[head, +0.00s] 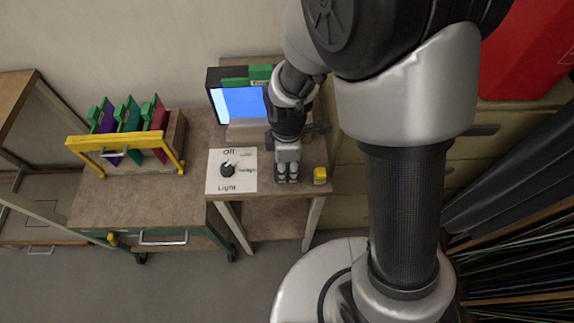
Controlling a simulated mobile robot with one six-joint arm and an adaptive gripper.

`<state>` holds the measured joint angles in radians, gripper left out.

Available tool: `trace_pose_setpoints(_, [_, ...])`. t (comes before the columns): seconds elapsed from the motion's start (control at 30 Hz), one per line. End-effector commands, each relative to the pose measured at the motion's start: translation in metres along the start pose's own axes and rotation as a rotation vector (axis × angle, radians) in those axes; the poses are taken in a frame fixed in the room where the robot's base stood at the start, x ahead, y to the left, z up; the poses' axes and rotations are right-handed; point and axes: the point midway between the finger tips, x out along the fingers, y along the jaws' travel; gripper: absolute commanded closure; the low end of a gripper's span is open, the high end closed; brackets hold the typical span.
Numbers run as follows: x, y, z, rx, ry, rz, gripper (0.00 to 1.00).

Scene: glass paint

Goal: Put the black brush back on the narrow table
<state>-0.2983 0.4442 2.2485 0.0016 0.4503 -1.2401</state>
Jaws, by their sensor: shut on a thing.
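My gripper (287,174) points down over the narrow table (303,188), near its front edge, between the light-switch panel and a yellow block. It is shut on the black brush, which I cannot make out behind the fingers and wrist. I cannot tell whether the brush touches the tabletop.
The light-switch panel (231,171) lies left of my gripper and the small yellow block (320,175) right of it. A blue-lit screen (238,105) stands behind. A yellow-framed rack (125,142) with coloured pieces stands on the cabinet (120,200) at left. A red object (525,50) is at upper right.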

Motion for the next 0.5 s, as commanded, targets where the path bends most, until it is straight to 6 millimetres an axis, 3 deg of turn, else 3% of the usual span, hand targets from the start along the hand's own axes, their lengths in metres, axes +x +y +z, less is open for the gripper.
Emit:
trace_pose_setpoints(0.13, [0.0002,0.0004,-0.0001,0.0,0.001,0.002,0.97])
trace_pose_setpoints(0.17, [0.0002,0.0003,-0.0001,0.0,0.001,0.002,0.63])
trace_pose_setpoints(0.5, [-0.0003,0.0005,-0.0001,0.0,0.001,0.002,0.44])
